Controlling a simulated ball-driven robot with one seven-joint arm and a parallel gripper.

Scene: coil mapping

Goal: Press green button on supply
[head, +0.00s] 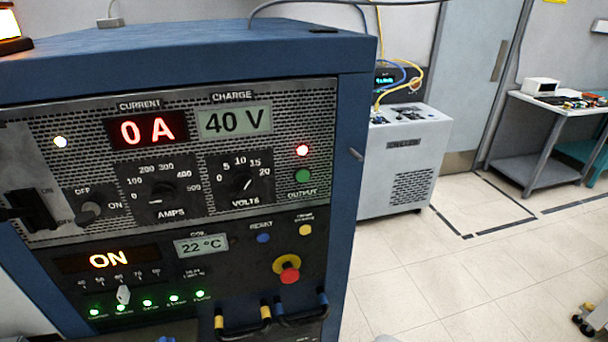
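The supply (345,120) is a blue cabinet with a grey perforated front panel that fills the left half of the head view. Its green button (302,176) sits at the right of the upper panel, just above the word OUTPUT. The current display (148,130) reads 0 A, and the charge display (234,120) reads 40 V. Nothing covers the green button. My gripper is not in view.
The lower panel has a display (108,260) reading ON, a red knob on a yellow base (288,270), and blue and yellow buttons. Black handles (300,310) stick out below. A grey machine (408,160) stands behind. A side table (555,106) is at right. Floor between is clear.

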